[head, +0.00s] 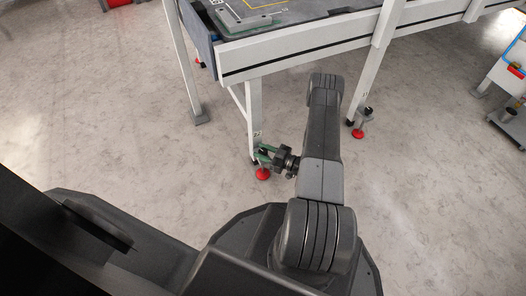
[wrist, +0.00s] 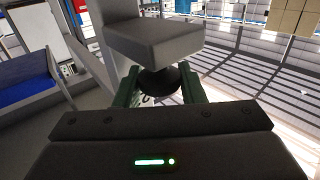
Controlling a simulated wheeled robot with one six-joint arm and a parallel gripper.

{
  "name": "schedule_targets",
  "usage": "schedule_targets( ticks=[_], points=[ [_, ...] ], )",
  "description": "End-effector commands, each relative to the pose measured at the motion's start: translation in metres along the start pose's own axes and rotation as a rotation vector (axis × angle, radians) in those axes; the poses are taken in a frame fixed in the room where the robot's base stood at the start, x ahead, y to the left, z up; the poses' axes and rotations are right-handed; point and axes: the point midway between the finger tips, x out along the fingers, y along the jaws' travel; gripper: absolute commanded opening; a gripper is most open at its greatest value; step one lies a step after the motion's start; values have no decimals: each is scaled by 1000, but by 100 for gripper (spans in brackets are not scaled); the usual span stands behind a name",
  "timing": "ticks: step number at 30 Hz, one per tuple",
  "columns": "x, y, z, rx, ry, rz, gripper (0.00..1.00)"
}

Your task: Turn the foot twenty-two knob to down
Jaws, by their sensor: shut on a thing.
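The leg (head: 254,112) of the white-framed table carries a small label that is too small to read surely. At its bottom is a levelling foot with a red pad (head: 263,174) on the floor. My gripper (head: 265,154) is at this foot, coming in from the right, with its green fingers around the part above the red pad. In the wrist view, a dark round knob (wrist: 160,80) sits between the two green fingers, below a grey block (wrist: 152,40). My gripper is shut on this knob. The fingers and the gripper body hide part of the knob.
The table (head: 300,48) stands above and behind my gripper. Another red-padded foot (head: 358,133) stands to the right, and another leg (head: 185,70) to the left. A cart (head: 508,90) is at the far right. The floor around is clear.

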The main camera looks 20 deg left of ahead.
Motion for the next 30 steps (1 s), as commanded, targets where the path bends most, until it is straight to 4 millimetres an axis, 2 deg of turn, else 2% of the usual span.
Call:
schedule_targets(
  ticks=[13, 26, 27, 30],
  points=[
    [1, -1, 0, -1, -1, 251, 13],
    [0, 0, 0, -4, -2, 285, 13],
    [0, 0, 0, -4, -2, 285, 38],
    [0, 0, 0, -3, -1, 285, 56]
  ],
)
